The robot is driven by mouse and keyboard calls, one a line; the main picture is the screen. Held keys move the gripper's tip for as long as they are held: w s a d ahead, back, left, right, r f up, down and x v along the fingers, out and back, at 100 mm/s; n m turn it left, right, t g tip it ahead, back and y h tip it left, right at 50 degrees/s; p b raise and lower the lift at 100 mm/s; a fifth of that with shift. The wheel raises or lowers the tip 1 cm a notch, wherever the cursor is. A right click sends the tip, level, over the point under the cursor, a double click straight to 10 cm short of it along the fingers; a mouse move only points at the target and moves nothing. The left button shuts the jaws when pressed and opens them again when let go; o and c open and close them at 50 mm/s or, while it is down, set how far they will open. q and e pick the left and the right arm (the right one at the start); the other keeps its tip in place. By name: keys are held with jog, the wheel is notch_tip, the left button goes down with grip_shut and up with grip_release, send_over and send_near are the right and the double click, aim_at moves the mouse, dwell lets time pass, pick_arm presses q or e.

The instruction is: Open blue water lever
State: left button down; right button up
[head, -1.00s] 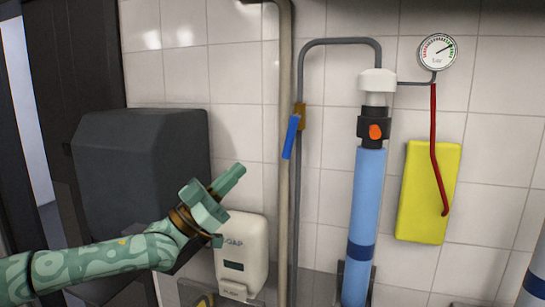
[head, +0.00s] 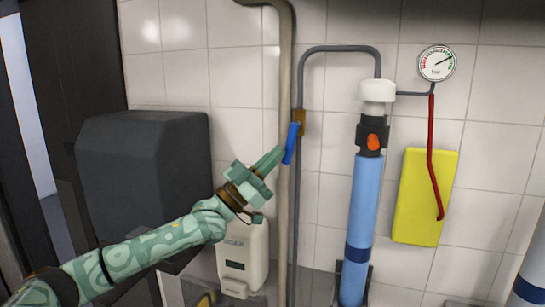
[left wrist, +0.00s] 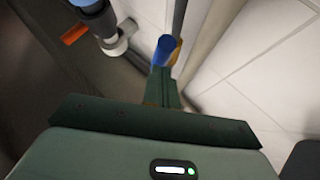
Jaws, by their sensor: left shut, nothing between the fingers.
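The blue water lever (head: 291,143) hangs down from a brass valve (head: 299,122) on a thin grey pipe, tilted slightly to the lower left. My left gripper (head: 277,157) is shut, with its fingertips at the lever's lower left side. I cannot tell for sure whether they touch it. In the left wrist view, the blue lever (left wrist: 164,50) shows just beyond the tips of the shut fingers (left wrist: 160,72), with the brass valve partly behind it. Nothing shows between the fingers. My right gripper is in no view.
A thick beige pipe (head: 283,220) runs upright beside the lever. A blue filter cylinder (head: 362,210) with a gauge (head: 437,63) and yellow panel (head: 424,197) stands to the right. A soap dispenser (head: 243,258) and dark grey box (head: 150,165) are at the left.

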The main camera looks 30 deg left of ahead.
pick_arm(q)
jog(key=n+t+y, duration=0.1)
jog(key=d+n+t+y, duration=0.1)
jog(key=n, duration=0.1)
jog(key=n+t+y+p, duration=0.1)
jog(key=shift+w+d+f+n, duration=0.15)
jog(key=shift+d+f+n, duration=0.1)
jog(key=shift+f+n, duration=0.05)
jog(key=shift+d+n+t+y, duration=0.1)
jog(key=shift+n+t+y, duration=0.2)
jog(key=shift+f, duration=0.1)
